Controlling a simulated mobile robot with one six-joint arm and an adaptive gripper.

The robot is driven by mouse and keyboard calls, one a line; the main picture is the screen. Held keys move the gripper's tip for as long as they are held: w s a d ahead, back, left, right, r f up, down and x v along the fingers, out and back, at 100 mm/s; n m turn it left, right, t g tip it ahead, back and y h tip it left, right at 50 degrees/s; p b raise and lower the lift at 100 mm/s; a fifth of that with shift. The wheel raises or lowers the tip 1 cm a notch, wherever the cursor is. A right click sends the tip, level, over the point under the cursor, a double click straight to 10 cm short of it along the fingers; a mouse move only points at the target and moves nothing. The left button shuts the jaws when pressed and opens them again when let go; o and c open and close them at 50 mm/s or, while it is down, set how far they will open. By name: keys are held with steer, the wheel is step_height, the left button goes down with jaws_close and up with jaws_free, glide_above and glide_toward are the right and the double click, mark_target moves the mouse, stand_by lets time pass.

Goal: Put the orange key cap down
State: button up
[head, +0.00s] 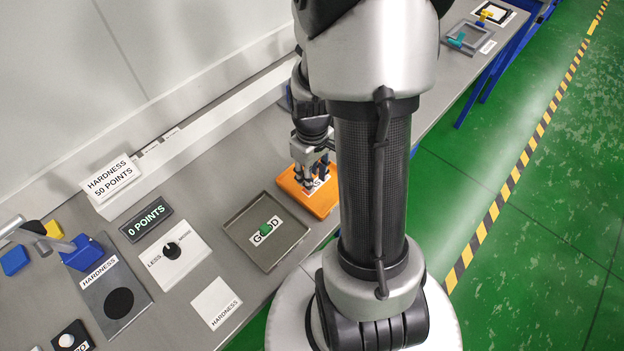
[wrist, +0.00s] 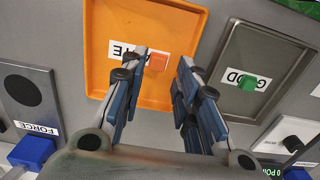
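The orange key cap (wrist: 158,61) sits on the white label of the orange tray (wrist: 185,20). My gripper (wrist: 165,58) is open, with its fingertips apart on either side of the cap. The cap is nearer the left fingertip in the wrist view; whether they touch I cannot tell. A gap shows between the cap and the right finger. In the head view my gripper (head: 315,183) points down over the orange tray (head: 325,204), and the cap cannot be made out there.
A grey tray marked GOOD (head: 245,208) holds a green key cap (head: 265,228) beside the orange tray. A dial plate (head: 172,252), a points display (head: 146,219) and a hardness station (head: 100,280) stand further left. A wall ledge runs behind the bench.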

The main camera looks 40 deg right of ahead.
steer(key=a+r+t+p, duration=0.1)
steer(key=a+r, duration=0.3)
steer(key=r, duration=0.4)
steer(key=a+r+t+p, duration=0.1)
steer(key=a+r, duration=0.3)
steer(key=r, duration=0.5)
steer(key=s+a+r+t, duration=0.2)
steer(key=s+a+r, duration=0.6)
steer(key=a, duration=0.1)
steer(key=shift+a+m+t, duration=0.2)
steer(key=shift+m+t, duration=0.1)
steer(key=shift+m, duration=0.1)
